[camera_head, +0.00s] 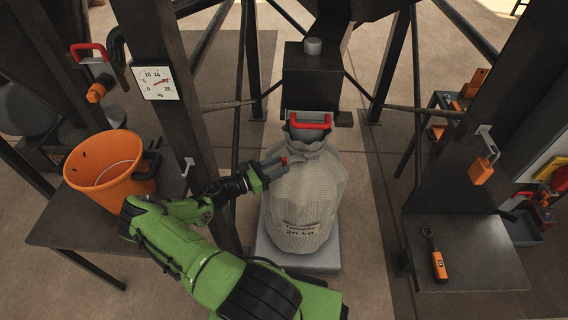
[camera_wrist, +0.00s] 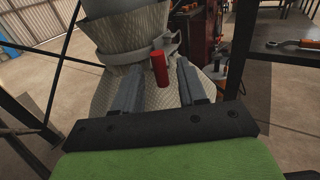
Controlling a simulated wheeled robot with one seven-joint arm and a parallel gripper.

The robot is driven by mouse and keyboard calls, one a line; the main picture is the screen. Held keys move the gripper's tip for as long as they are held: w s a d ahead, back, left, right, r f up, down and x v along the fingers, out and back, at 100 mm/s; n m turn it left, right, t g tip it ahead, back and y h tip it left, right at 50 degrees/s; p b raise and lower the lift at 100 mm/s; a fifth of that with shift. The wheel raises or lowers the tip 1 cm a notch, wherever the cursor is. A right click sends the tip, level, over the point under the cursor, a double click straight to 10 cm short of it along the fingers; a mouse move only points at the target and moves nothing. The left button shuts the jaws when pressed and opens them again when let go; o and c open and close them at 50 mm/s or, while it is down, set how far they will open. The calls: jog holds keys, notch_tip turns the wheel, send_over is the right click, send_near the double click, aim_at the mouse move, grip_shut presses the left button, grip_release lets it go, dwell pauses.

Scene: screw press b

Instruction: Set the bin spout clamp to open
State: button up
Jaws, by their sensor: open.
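A filled pale sack (camera_head: 305,205) hangs at the dark bin spout (camera_head: 311,75) in the head view, its base at a grey platform. A small red grip (camera_head: 284,160) shows beside the sack's neck; it looks like the spout clamp's lever. In the wrist view the red grip (camera_wrist: 159,67) stands nearly upright, with a pale bracket (camera_wrist: 167,44) behind it at the gathered neck. My gripper (camera_head: 275,168) is open, its two grey fingers on either side of the grip, with visible gaps. The clamp's far side is hidden.
A red U-shaped handle (camera_head: 310,122) sits just above the sack's neck. Dark steel posts flank the sack. An orange bucket (camera_head: 105,168) stands on the left table. A dial scale (camera_head: 155,82) is on the left post. An orange-handled tool (camera_head: 437,258) lies on the right shelf.

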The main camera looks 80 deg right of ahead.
jog(key=shift+x, duration=1.35)
grip_shut()
jog(key=shift+w, duration=0.1)
